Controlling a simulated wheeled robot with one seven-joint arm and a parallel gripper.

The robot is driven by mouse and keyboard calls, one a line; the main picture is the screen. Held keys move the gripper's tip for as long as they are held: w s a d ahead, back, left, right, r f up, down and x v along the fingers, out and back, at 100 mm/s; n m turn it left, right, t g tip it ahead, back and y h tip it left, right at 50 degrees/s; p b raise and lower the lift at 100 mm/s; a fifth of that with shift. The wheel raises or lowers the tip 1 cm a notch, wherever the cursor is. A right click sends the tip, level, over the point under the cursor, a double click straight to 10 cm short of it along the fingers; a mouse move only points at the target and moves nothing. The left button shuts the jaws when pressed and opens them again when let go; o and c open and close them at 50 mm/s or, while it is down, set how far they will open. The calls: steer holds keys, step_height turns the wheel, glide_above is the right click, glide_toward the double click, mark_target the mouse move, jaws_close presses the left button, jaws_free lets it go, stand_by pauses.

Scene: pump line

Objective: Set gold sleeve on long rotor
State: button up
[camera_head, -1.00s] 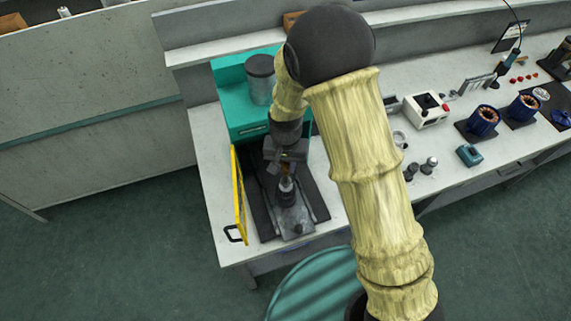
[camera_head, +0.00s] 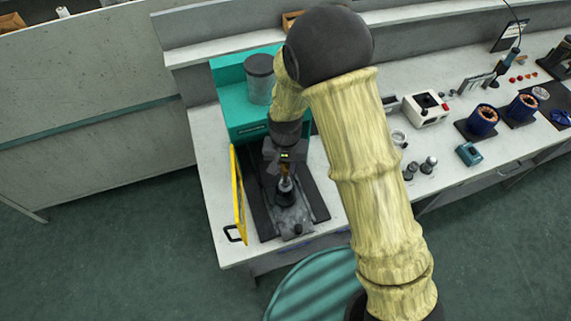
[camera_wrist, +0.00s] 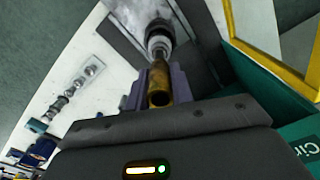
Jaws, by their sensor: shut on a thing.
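The gold sleeve (camera_wrist: 160,90) is held between the jaws of my gripper (camera_wrist: 158,82) in the wrist view, with its open near end facing the camera. In the head view the sleeve (camera_head: 285,170) shows as a small gold piece below my gripper (camera_head: 283,165). The rotor (camera_head: 286,192) stands upright in the fixture, its pale shaft end just below the sleeve. In the wrist view the rotor (camera_wrist: 158,38) lies just beyond the sleeve, close in line with it. I cannot tell whether they touch.
The rotor stands on a grey slide (camera_head: 295,222) in front of a teal machine (camera_head: 226,88). A yellow-framed guard (camera_head: 240,200) stands open on the left. A jar (camera_head: 260,78) sits on the machine. Small shafts (camera_head: 418,168) and blue stators (camera_head: 483,120) lie to the right.

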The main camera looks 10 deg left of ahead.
steer(key=shift+f+b, duration=1.35)
steer(key=shift+f, duration=0.7)
steer(key=o, duration=1.1)
steer(key=shift+r+p, duration=2.4)
steer(key=shift+r, duration=0.7)
